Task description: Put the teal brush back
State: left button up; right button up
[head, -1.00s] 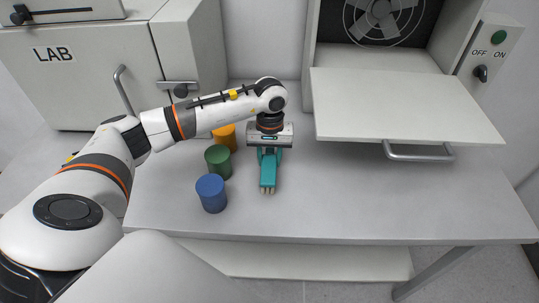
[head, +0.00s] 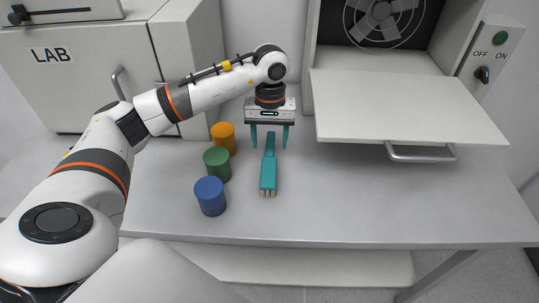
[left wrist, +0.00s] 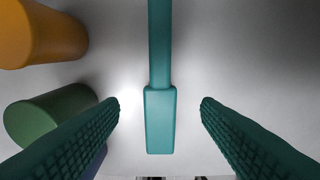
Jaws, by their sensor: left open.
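The teal brush (head: 269,172) lies on the table, its bristle end toward the front edge and its handle toward the back. My left gripper (head: 269,146) is open above the handle end, its two teal fingers apart on either side of it. In the left wrist view the brush (left wrist: 160,118) runs between the open fingers (left wrist: 160,110), with a clear gap on both sides and no contact. My right gripper is not in view.
Left of the brush stand an orange cylinder (head: 224,137), a green cylinder (head: 217,165) and a blue cylinder (head: 210,196). The furnace's lowered door (head: 405,105) with its handle (head: 420,155) juts out at right. The table (head: 340,205) is clear right of the brush.

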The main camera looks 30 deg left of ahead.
aim_at(270, 156)
pick_arm(q)
notch_tip(270, 156, up, 5)
jog(key=shift+w+f, duration=0.1)
jog(key=shift+w, duration=0.05)
jog(key=shift+a, duration=0.1)
dwell(1.3)
